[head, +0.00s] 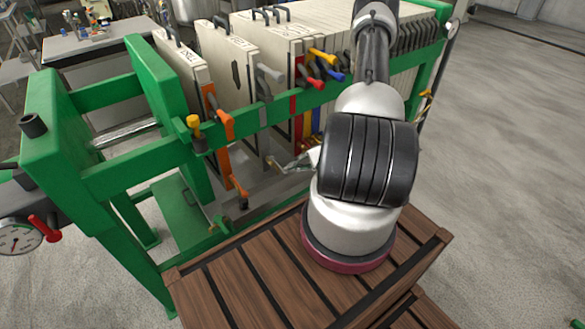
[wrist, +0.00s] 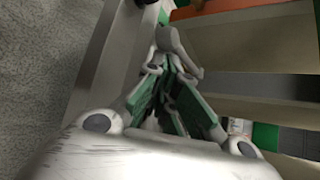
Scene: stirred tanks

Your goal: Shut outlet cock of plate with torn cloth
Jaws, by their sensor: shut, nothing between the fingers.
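The plate with torn cloth (head: 232,62) stands second from the left in the press, with a dark ragged hole in its pale cloth. A grey strip (head: 263,125) runs down beside it, with a grey handle (head: 270,72) at the top and a brass-tipped cock (head: 274,163) low down. My gripper (head: 288,166) is at that low cock, partly hidden by my arm. In the wrist view my gripper (wrist: 168,68) has its fingers together and empty, close to a grey rounded lever (wrist: 172,45). I cannot tell whether they touch.
The green press frame (head: 130,175) crosses in front of the plates. An orange cock (head: 238,190) hangs to the left; red, blue and yellow handles (head: 322,56) crowd to the right. A slatted wooden platform (head: 250,275) lies below my arm. Open floor (head: 510,150) is on the right.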

